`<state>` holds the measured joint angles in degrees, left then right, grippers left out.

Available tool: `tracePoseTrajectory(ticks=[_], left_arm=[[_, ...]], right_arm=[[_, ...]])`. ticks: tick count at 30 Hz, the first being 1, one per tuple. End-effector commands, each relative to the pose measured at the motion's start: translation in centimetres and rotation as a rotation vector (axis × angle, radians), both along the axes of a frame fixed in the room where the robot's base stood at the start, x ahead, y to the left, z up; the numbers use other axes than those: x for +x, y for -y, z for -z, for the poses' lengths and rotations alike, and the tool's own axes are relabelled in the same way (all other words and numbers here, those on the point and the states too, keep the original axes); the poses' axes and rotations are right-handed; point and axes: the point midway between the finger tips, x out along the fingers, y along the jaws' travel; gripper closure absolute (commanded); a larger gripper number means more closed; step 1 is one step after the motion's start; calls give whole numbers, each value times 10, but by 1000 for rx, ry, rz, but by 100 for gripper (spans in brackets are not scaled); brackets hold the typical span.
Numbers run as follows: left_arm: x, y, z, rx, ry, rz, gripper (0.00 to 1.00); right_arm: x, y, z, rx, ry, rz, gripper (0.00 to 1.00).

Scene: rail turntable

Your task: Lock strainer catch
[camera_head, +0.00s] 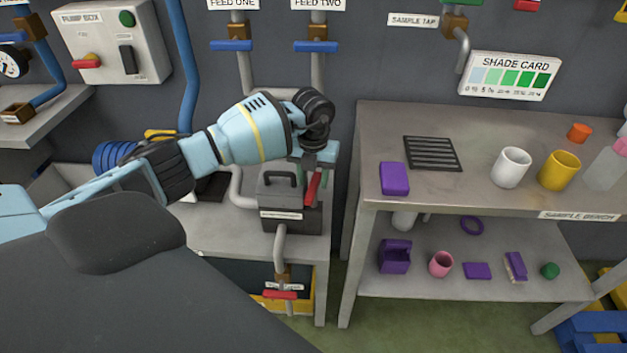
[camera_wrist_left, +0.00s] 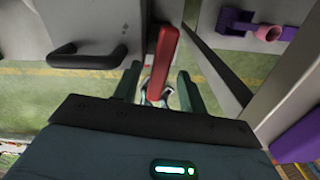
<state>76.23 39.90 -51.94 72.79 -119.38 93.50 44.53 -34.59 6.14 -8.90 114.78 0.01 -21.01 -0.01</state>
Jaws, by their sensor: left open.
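The strainer (camera_head: 291,214) is a grey box on the bench with a black handle (camera_head: 279,178) on its lid. Its red catch lever (camera_head: 313,187) is at the right side of the box, sloping steeply. My left gripper (camera_head: 316,163) is above the catch, pointing down. In the left wrist view, the two dark green fingers (camera_wrist_left: 158,84) are open, one on each side of the red catch (camera_wrist_left: 162,62). I cannot tell whether either finger touches it. The black handle (camera_wrist_left: 86,58) lies to the left there. My right gripper is not in view.
A pipe with a red valve handle (camera_head: 280,295) hangs below the strainer. To the right stands the sample bench (camera_head: 455,195) with a purple block (camera_head: 394,178), a white cup (camera_head: 511,167) and a yellow cup (camera_head: 559,171). Pipes run behind my arm.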

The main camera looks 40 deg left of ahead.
Motion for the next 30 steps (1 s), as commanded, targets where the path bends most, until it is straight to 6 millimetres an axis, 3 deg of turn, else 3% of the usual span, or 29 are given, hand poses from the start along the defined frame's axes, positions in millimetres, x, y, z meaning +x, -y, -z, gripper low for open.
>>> tracePoseTrajectory(ticks=[5,14,23,30], left_arm=[[0,0,13,1,-1,0,58],[0,0,14,0,0,0,60],[0,0,14,0,0,0,99],[0,0,13,0,1,13,100]], right_arm=[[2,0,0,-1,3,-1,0],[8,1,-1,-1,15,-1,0],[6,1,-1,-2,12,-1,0],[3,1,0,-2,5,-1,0]])
